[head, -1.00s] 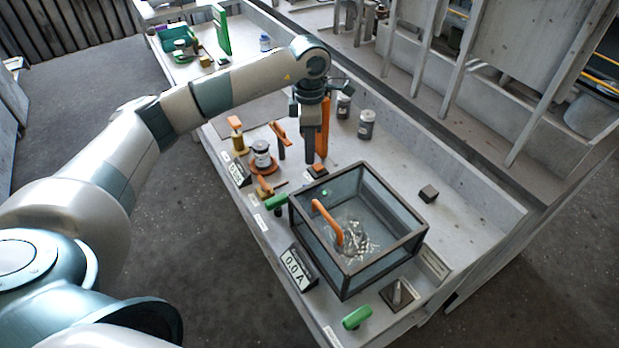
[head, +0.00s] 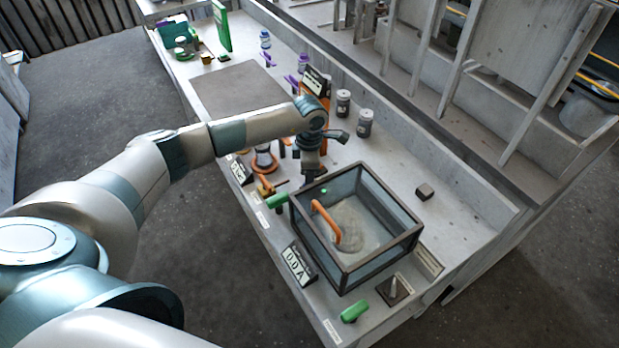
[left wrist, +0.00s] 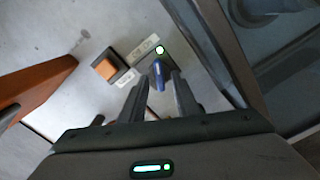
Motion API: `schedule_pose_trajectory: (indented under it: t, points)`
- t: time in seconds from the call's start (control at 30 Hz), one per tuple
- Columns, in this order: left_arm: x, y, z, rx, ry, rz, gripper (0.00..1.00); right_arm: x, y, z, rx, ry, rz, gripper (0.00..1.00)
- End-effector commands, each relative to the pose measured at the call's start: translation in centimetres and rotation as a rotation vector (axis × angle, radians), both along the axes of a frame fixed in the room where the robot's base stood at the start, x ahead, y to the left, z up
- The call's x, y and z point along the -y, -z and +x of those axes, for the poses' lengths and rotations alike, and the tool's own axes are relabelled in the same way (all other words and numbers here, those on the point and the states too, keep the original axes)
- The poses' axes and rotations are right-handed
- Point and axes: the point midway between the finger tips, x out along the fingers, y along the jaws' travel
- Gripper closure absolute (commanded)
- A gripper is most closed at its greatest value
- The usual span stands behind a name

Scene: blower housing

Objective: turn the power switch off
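The power switch appears as a blue knob (left wrist: 158,76) on the bench in the left wrist view, with a lit green lamp (left wrist: 159,50) just beyond it. My left gripper (left wrist: 160,84) is open, one finger on each side of the knob. I cannot tell whether the fingers touch it. In the head view my left gripper (head: 309,178) points down behind the glass-walled box (head: 372,268), and I cannot make out the knob there. My right gripper is not in view.
An orange square button (left wrist: 105,68) is left of the knob. The glass-walled box stands close beside my gripper and holds a grey mound (head: 347,224) and an orange handle (head: 327,222). A display (head: 297,266) reads 0.0 A. A small dark block (head: 425,192) is at right.

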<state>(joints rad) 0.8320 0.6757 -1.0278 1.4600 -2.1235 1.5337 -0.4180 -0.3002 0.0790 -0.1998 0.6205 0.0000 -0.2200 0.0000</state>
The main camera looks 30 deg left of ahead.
Motion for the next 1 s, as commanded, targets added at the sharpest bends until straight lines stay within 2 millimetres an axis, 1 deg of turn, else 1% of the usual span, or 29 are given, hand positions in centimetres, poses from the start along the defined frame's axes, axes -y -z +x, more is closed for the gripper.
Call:
schedule_pose_trajectory:
  t: [0.17, 0.2, 0.27, 0.3, 0.33, 0.77, 1.0]
  points:
    - [0.0, 0.0, 0.0, 0.0, 0.0, 0.0, 0.71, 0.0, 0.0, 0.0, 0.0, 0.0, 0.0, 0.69]
    - [0.0, 0.0, 0.0, 0.0, 0.0, 0.0, 0.73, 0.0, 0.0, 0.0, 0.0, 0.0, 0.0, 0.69]
    - [0.0, 0.0, 0.0, 0.0, 0.0, 0.0, 0.88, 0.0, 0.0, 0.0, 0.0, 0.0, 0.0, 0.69]
    - [0.0, 0.0, 0.0, 0.0, 0.0, 0.0, 0.97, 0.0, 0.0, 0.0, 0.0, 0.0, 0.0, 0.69]
    - [0.0, 0.0, 0.0, 0.0, 0.0, 0.0, 1.0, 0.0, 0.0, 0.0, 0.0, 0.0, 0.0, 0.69]
    - [0.0, 0.0, 0.0, 0.0, -0.034, 0.0, 1.0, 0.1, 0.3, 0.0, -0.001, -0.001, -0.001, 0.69]
    - [0.0, 0.1, -0.1, 0.0, -0.143, 0.001, 1.0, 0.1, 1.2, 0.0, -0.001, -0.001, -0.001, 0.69]
